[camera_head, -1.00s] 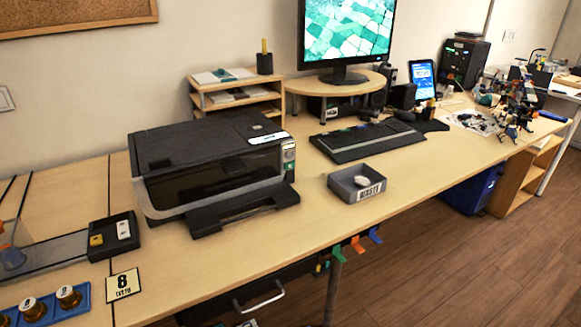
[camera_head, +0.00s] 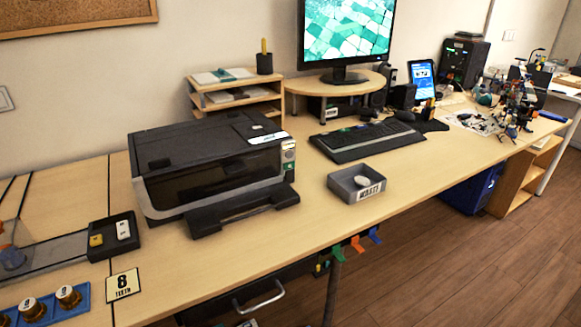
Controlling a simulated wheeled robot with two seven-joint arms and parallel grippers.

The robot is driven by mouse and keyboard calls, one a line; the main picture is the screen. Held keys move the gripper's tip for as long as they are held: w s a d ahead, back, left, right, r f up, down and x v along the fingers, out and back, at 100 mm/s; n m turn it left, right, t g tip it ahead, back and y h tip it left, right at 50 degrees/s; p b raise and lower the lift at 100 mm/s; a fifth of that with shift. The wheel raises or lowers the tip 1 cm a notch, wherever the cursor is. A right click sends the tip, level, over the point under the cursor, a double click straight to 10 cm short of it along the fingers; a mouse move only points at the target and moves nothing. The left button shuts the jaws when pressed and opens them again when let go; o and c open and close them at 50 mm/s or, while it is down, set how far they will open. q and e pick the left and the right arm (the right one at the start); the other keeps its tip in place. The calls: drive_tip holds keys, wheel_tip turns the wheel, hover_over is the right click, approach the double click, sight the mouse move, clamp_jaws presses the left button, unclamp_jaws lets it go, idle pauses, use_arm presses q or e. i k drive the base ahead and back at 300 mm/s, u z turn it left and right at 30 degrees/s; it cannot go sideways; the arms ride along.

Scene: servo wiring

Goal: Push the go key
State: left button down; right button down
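No key with a readable "go" label shows. A small black box (camera_head: 101,254) on the left of the desk carries a yellow key (camera_head: 96,241) and a white key (camera_head: 123,229); any marks on them are too small to read. A black keyboard (camera_head: 367,140) lies in front of the monitor, and its key labels cannot be read. A printer (camera_head: 215,165) with a small control panel on its front right corner (camera_head: 288,155) stands between them. Neither of my grippers is in view.
A grey tray marked "WASTE" (camera_head: 341,190) holds a small pale object. A blue rack (camera_head: 82,313) with round-topped items and a card with an "8" (camera_head: 123,284) are at the lower left. A monitor (camera_head: 345,35) stands behind. Bare desk (camera_head: 255,240) lies before the printer.

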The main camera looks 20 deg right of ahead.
sight(288, 165)
drive_tip(key=z, duration=2.35)
drive_tip(key=i, duration=1.4)
drive_tip(key=u, duration=3.55)
